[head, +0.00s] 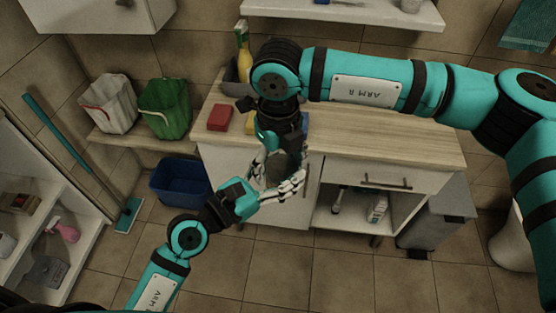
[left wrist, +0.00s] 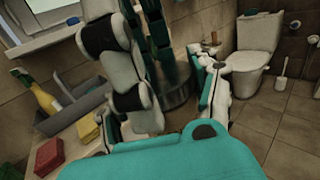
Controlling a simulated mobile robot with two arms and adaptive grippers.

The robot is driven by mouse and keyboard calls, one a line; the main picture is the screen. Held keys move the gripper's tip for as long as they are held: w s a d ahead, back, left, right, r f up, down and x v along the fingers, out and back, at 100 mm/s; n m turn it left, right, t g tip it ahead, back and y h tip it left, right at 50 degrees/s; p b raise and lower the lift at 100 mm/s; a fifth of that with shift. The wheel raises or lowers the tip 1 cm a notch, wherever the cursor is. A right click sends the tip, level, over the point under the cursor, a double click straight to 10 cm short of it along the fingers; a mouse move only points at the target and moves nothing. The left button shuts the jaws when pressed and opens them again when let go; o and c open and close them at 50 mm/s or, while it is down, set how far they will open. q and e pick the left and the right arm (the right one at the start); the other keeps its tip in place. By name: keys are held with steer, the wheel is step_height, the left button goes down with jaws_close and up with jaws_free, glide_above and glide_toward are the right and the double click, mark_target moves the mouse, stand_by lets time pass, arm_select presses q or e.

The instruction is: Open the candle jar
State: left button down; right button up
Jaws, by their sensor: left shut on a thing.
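The candle jar looks like a dark grey cylinder (left wrist: 179,88) between the fingers in the left wrist view. In the head view only a small greyish part of it (head: 273,172) shows among the fingers, in front of the counter's front edge. My left gripper (head: 280,184) is shut on the jar from the lower left; it also shows in the left wrist view (left wrist: 180,100). My right gripper (head: 277,155) reaches down from above, close over the jar. Its fingers overlap the jar and my left fingers, so its grip is unclear. The lid cannot be made out.
The wooden counter (head: 400,145) is mostly clear at right. A blue bin (head: 182,184) is on the floor at left.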

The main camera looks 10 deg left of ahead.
steer(key=shift+s+a, duration=0.1)
steer(key=shift+s, duration=0.05)
steer(key=c, duration=0.9)
steer(key=n, duration=0.3)
steer(key=shift+s, duration=0.15)
steer(key=o, duration=1.3)
steer(key=shift+w+r, duration=0.15)
steer(key=shift+w, duration=0.05)
step_height(320, 180, up, 4)
steer(key=shift+r, duration=0.25)
steer(key=shift+c, duration=0.2)
steer(key=shift+d+r+m, duration=0.2)
steer(key=shift+r+m, duration=0.7)
steer(key=shift+r, duration=0.2)
steer(key=shift+r+m, duration=0.35)
steer(key=shift+m, duration=0.25)
step_height(320, 180, down, 8)
steer(key=shift+r, duration=0.2)
